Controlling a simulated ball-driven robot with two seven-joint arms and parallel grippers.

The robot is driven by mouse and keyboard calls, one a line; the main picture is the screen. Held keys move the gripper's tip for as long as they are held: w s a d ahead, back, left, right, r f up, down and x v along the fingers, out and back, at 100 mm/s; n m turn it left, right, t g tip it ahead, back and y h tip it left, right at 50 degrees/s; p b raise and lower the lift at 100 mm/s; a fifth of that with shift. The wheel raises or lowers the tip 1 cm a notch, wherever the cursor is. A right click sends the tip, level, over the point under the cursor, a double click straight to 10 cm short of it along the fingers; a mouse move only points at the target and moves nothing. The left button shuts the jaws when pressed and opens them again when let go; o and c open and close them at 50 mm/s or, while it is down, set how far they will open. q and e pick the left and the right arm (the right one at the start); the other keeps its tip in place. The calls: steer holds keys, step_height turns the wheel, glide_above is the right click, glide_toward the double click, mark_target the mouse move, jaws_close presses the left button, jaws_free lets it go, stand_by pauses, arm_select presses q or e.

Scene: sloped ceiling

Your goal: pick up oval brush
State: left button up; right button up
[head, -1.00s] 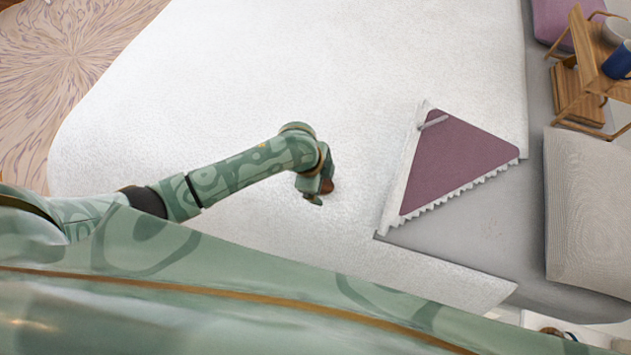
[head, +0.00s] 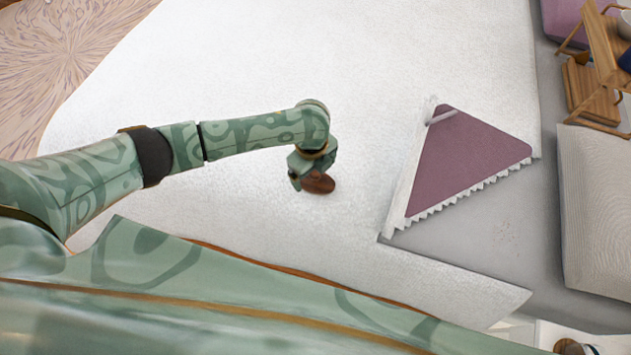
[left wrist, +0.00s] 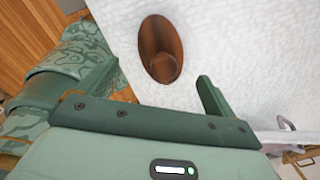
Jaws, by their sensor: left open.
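The oval brush (head: 318,182) is a brown wooden oval lying on the white surface in the head view. Whether a finger touches the brush I cannot tell. My right gripper is not in view.
A purple triangular piece with a white scalloped edge (head: 465,160) lies to the right, with a small pale bar on it. A grey cushion (head: 598,215) and a wooden chair-like piece (head: 595,85) are at the far right. The white surface (head: 230,75) around the brush is clear.

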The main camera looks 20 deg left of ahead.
mark_target(314, 172)
arm_select(q)
steer(key=f+b, duration=0.2)
steer(key=f, duration=0.1)
steer(key=f+b, duration=0.1)
steer(key=f, duration=0.1)
steer(key=shift+w+f, duration=0.15)
steer(key=shift+w, duration=0.15)
steer(key=c, duration=1.1)
steer(key=shift+r, duration=0.25)
steer(key=shift+r+p, duration=0.25)
steer(key=shift+p, duration=0.1)
step_height(314, 172, up, 3)
steer(key=shift+f+p, duration=0.2)
steer(key=shift+p, duration=0.45)
steer(key=s+d+r+p, duration=0.7)
steer(key=s+r, duration=0.2)
steer(key=s, duration=0.2)
steer(key=shift+s+d+r+p, duration=0.35)
steer(key=shift+s+p, duration=0.05)
